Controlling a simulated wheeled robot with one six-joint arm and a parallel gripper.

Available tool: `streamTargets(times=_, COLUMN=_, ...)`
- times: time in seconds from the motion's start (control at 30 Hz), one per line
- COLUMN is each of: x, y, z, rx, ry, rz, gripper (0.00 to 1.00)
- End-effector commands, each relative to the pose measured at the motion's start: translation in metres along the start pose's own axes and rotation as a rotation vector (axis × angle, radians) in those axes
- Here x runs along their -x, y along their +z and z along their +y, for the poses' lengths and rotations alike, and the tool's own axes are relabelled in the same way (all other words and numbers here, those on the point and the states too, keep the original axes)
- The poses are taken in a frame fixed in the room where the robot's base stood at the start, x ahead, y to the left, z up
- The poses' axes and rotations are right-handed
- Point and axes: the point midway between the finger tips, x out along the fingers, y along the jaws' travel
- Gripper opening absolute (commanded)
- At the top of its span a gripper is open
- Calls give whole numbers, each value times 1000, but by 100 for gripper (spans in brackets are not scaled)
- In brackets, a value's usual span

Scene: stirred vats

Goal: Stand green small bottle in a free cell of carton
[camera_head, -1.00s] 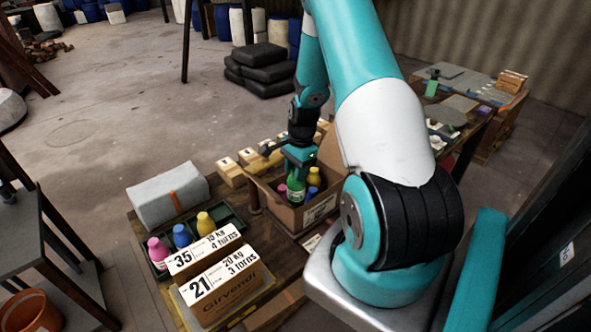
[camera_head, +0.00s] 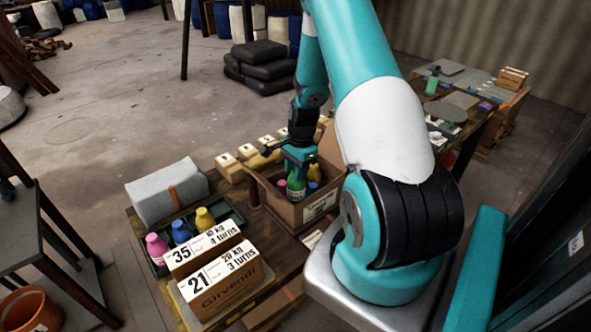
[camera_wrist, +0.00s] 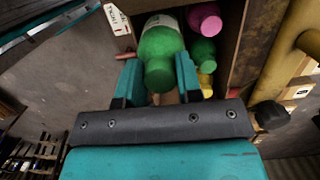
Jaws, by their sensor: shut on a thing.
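My gripper (camera_wrist: 157,82) is shut on the green small bottle (camera_wrist: 160,45), with one finger on each side of it in the wrist view. In the head view the green bottle (camera_head: 296,187) is at the carton's opening, below my gripper (camera_head: 298,166). The carton (camera_head: 318,209) is an open cardboard box on the table. It holds a pink bottle (camera_wrist: 205,18), another green bottle (camera_wrist: 203,50) and a yellow bottle (camera_wrist: 207,84). A blue bottle (camera_head: 312,187) also shows in it. The cell floors and the held bottle's base are hidden.
A dark green tray (camera_head: 233,217) at left holds pink, blue and yellow bottles. Two labelled boxes (camera_head: 228,286) stand in front of it. A grey wrapped bundle (camera_head: 168,194) lies behind the tray. Several small tagged blocks (camera_head: 229,169) stand behind the carton. A yellow pipe (camera_wrist: 283,55) runs beside the carton.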

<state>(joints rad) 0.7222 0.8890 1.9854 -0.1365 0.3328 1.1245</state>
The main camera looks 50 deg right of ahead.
Motion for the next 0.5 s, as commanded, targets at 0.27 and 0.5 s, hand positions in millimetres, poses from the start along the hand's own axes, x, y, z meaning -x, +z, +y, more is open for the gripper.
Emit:
streamTargets(times=0.27, x=-2, y=0, z=0, rx=0, ry=0, rz=0, gripper=0)
streamTargets(times=0.5, x=-12, y=-2, z=0, rx=0, ry=0, rz=0, gripper=0)
